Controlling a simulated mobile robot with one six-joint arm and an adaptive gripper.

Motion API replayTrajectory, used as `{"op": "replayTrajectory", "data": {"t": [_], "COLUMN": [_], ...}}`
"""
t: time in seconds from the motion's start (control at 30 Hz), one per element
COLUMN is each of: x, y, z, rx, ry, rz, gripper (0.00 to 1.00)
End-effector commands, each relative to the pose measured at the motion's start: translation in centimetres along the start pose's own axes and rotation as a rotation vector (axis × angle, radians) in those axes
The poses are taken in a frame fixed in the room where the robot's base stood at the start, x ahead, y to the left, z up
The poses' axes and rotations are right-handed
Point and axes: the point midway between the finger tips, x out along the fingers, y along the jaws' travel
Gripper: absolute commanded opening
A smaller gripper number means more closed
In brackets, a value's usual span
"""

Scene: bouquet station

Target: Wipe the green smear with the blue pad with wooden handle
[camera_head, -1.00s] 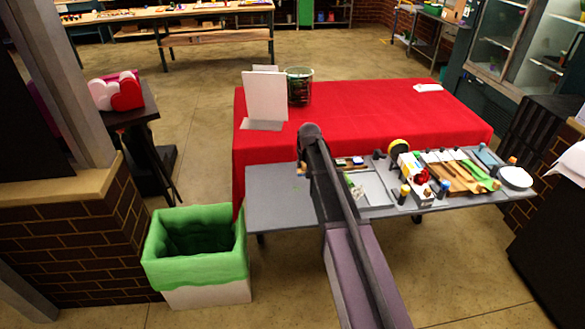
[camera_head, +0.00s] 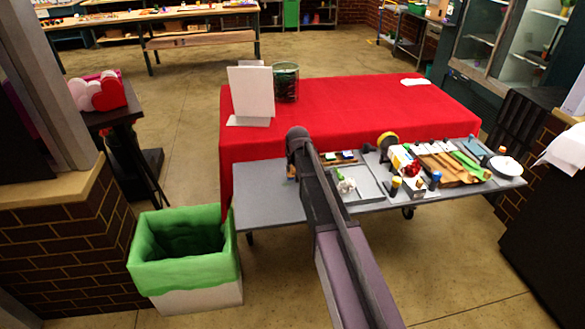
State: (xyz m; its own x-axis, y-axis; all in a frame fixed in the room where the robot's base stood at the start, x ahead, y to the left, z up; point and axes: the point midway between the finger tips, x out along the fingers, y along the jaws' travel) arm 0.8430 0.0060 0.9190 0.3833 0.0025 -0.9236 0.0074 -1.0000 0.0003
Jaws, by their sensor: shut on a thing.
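My gripper (camera_head: 291,160) hangs at the end of my arm over the left part of the grey table (camera_head: 262,198). It is mostly hidden behind my own arm. A small tan bit shows just under it, low at the tabletop, and fits the wooden handle of the blue pad (camera_head: 291,173). The gripper is shut on it. The pad's blue face is hidden, and I cannot tell whether it touches the table. I cannot make out the green smear; the surface behind my arm is hidden.
A grey tray (camera_head: 371,190) with a pale crumpled thing lies right of my arm. Bottles, a wooden board (camera_head: 452,172) with tools and a white plate (camera_head: 504,166) crowd the table's right. A red-covered table (camera_head: 350,110) stands behind. A green-lined bin (camera_head: 150,262) stands front left.

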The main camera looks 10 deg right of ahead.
Motion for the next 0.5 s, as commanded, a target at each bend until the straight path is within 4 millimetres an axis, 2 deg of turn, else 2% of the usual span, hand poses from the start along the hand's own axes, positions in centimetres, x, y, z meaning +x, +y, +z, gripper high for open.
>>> {"op": "replayTrajectory", "data": {"t": [0.03, 0.33, 0.5], "x": [0.9, 3.4, 3.0], "y": [0.0, -0.1, -1.4], "z": [0.4, 1.4, 1.2], "rx": [0.000, -0.001, 0.000], "ry": [0.000, -0.003, -0.013], "rz": [0.000, 0.000, 0.000], "gripper": [0.00, 0.00, 0.00]}}
